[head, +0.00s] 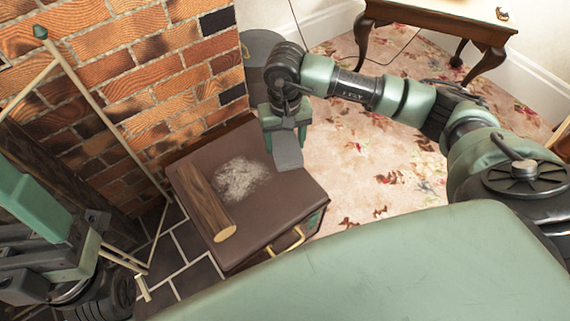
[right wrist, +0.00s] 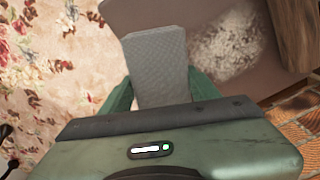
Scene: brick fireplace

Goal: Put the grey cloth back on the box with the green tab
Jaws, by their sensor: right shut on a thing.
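The grey cloth (head: 288,155) hangs as a small flat piece from my right gripper (head: 284,132), which is shut on it. In the right wrist view the cloth (right wrist: 156,62) sticks out between the green fingers (right wrist: 160,92). The brown box (head: 288,200) stands by the brick wall, and a small green patch (head: 313,221) shows on its right side. The cloth overlaps the box's far right corner in the head view; I cannot tell whether they touch. My left gripper (head: 92,248) is at the lower left, away from the box, its jaws unclear.
A log (head: 205,203) and a pale ash-like patch (head: 241,179) are on the box top. A brass handle (head: 287,240) is on its front. A thin wooden frame (head: 108,122) stands at the left. A wooden table (head: 440,14) stands at the back right. Floral carpet (head: 370,165) lies open between.

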